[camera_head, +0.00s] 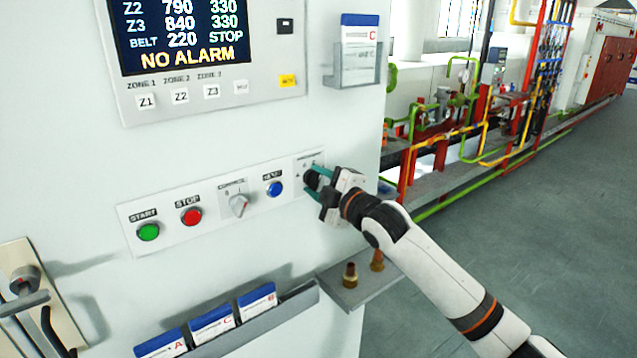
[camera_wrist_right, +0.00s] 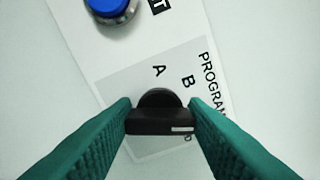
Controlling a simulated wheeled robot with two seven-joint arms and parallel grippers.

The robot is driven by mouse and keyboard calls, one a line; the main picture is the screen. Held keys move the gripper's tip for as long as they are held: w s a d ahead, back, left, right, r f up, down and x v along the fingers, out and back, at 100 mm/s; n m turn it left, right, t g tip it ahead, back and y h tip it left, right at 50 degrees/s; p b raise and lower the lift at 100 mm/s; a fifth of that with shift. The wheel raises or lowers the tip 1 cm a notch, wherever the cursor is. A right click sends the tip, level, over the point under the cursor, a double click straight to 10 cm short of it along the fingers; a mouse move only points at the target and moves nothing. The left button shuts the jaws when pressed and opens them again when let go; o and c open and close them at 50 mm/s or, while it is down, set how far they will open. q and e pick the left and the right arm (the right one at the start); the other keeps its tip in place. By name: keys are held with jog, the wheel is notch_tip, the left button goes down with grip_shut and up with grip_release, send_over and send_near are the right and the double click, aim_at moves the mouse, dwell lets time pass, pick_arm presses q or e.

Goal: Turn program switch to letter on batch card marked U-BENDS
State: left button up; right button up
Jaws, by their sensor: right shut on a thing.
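The program switch is a black knob at the right end of the button strip. In the right wrist view the knob (camera_wrist_right: 160,121) sits between the green fingers of my right gripper (camera_wrist_right: 160,118), which is shut on it. The white mark is at the knob's right end. Letters A and B show above the knob; another letter below right is mostly hidden. In the head view my right gripper (camera_head: 318,182) covers most of the switch. Batch cards A (camera_head: 161,346), C (camera_head: 212,325) and B (camera_head: 258,302) stand in a lower rack; their small print is unreadable. My left gripper is not in view.
The strip also has a blue button (camera_head: 274,188), a grey control switch (camera_head: 239,205), a red stop (camera_head: 191,216) and a green start (camera_head: 148,232). Above is a screen (camera_head: 180,35) and a holder (camera_head: 355,70) with a C card. A shelf (camera_head: 360,284) with brass pieces is below.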

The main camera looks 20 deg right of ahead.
jog(key=o, duration=1)
jog(key=shift+s+d+f, duration=0.15)
jog(key=shift+s+d, duration=0.05)
jog(key=shift+s, duration=0.25)
jog(key=shift+b+v, duration=1.75)
jog(key=shift+v, duration=3.75)
jog(key=shift+a, duration=0.1)
